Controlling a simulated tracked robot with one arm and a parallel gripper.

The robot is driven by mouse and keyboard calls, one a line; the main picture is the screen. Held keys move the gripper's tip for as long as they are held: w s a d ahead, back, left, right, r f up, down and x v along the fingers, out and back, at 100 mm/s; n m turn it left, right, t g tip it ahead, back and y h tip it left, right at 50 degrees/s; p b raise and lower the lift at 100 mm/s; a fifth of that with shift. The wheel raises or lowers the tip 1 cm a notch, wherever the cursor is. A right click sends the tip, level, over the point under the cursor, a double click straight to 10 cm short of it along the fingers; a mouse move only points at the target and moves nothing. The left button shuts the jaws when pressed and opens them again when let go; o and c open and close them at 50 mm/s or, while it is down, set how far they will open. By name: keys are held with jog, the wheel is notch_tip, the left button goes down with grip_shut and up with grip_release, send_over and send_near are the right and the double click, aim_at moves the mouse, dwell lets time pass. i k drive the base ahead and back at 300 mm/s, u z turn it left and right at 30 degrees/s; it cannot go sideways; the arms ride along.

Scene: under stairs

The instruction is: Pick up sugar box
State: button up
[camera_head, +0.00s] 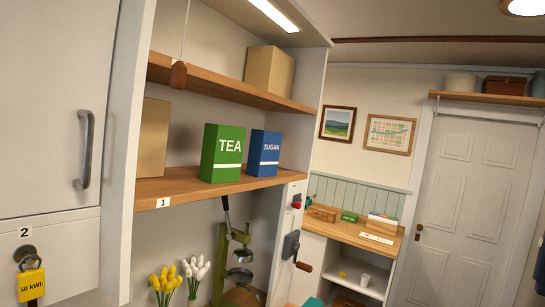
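The sugar box (265,154) is a blue upright box with white "SUGAR" lettering and a white stripe. It stands on the wooden shelf marked 1, near the shelf's right end. A green tea box (223,153) stands just left of it, a little nearer to the camera. My gripper is not clearly visible in this view, so its opening and its distance from the sugar box do not show.
The shelf (180,186) also holds a tan box (154,137) at left. An upper shelf (225,85) carries another tan box (270,71). A brown pull (178,75) hangs in front. Below are tulips (166,285) and a green stand (222,262).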

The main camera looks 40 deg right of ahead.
aim_at(265, 148)
jog(key=z, duration=2.7)
jog(key=i, duration=2.15)
jog(key=u, duration=2.75)
